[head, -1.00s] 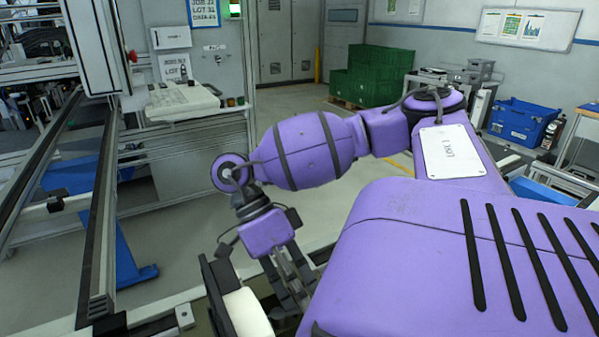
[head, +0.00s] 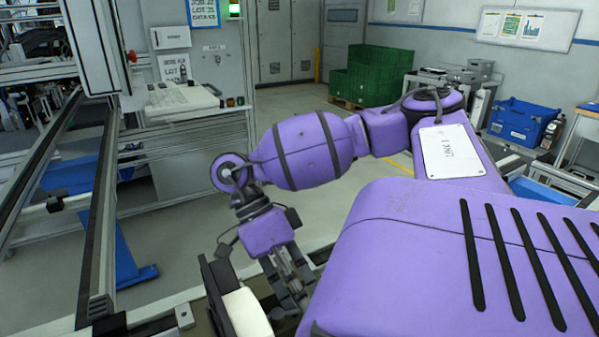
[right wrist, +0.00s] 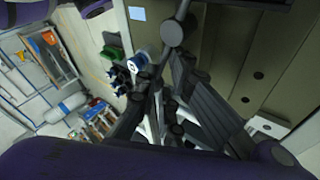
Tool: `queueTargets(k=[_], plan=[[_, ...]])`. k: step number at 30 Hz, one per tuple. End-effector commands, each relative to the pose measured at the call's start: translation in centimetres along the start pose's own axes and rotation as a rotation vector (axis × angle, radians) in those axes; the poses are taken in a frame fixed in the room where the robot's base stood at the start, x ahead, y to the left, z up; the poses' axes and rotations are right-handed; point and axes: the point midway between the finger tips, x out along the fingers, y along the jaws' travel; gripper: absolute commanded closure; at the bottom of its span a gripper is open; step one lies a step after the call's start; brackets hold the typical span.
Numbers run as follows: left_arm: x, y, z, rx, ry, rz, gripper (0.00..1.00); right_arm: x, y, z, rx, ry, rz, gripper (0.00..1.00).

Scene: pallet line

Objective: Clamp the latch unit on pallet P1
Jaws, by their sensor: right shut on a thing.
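My right gripper (head: 294,300) hangs at the lower middle of the head view, pointing down beside a dark plate with a cream rounded block (head: 246,314). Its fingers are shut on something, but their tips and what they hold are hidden. In the right wrist view the grey finger linkage of my right gripper (right wrist: 165,112) fills the middle, over a tan plate (right wrist: 222,45) with round holes. I cannot make out the latch unit or a P1 mark in either view. My left gripper is not in view.
A conveyor rail (head: 102,225) runs along the left. Green crates (head: 375,75) and a blue bin (head: 522,122) stand at the back. In the right wrist view, blue-white round parts (right wrist: 137,62) and a green part (right wrist: 112,54) lie left of the fingers. The floor behind is clear.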

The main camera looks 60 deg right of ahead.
Motion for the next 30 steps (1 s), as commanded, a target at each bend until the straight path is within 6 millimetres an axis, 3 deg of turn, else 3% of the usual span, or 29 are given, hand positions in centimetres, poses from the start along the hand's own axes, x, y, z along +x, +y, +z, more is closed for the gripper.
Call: queueTargets(k=[4,5,9,30], plan=[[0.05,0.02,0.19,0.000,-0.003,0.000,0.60,0.53,-0.39,-0.07,0.007,0.006,0.000,1.00],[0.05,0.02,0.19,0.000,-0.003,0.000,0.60,0.53,-0.39,-0.07,0.007,0.006,0.000,0.88],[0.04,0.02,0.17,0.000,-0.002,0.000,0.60,0.49,-0.34,-0.13,0.006,0.008,0.000,0.71],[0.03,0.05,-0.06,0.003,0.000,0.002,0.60,-0.33,-0.20,-0.04,0.002,0.003,-0.005,0.71]])
